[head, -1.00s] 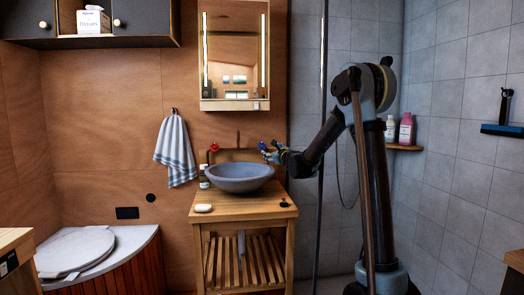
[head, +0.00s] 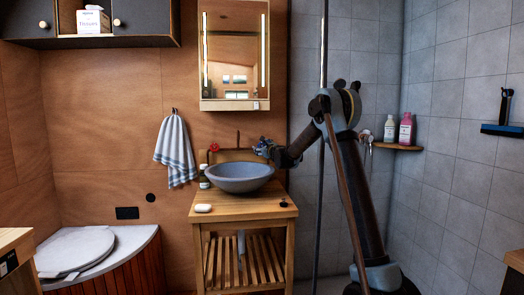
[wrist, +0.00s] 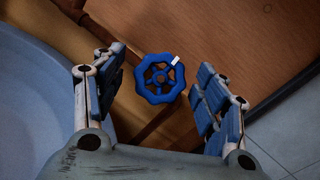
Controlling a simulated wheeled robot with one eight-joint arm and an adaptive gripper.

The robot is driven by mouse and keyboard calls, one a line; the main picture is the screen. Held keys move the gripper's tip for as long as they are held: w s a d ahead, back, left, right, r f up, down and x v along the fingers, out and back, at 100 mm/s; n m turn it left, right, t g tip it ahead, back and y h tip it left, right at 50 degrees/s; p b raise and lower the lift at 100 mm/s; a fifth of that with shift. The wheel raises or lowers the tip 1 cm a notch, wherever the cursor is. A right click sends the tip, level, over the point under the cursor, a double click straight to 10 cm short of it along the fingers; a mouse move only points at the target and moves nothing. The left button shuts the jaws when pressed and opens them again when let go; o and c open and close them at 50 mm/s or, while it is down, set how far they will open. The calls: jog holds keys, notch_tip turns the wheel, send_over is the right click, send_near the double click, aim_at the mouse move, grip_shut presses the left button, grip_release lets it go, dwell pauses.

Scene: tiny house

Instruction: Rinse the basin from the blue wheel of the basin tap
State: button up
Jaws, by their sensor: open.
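The blue wheel (wrist: 160,78) of the basin tap is a lobed handwheel with a small white mark. In the wrist view it sits between the two fingers of my open gripper (wrist: 162,62), with a gap on each side. In the head view my gripper (head: 265,148) is at the tap's right side, where it and the blue wheel blend together. The red wheel (head: 213,147) is at the tap's left. The grey-blue basin (head: 240,178) stands on a wooden stand; its edge fills the left of the wrist view (wrist: 30,100). I see no water running.
A dark bottle (head: 204,178) and white soap (head: 203,208) are left of the basin on the stand (head: 255,209). A mirror cabinet (head: 234,105) hangs above. A vertical shower rail (head: 322,90) and a corner shelf (head: 397,147) with bottles are right.

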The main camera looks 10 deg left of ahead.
jog(key=shift+w+a, duration=0.25)
jog(key=shift+w, duration=0.25)
jog(key=shift+c, duration=0.5)
jog(key=c, duration=1)
jog(key=shift+n, duration=0.5)
jog(key=n+g+y, duration=0.1)
jog(key=n+g, duration=0.1)
jog(key=n, duration=0.2)
jog(key=shift+n, duration=0.3)
jog(key=n+g, duration=0.1)
jog(key=n, duration=0.2)
jog(key=n+g, duration=0.2)
jog(key=n, duration=0.1)
jog(key=shift+s+a+g+y, duration=0.1)
jog(key=shift+g+y, duration=0.2)
jog(key=shift+y, duration=0.1)
jog(key=shift+f+n, duration=0.1)
jog(key=shift+n, duration=0.2)
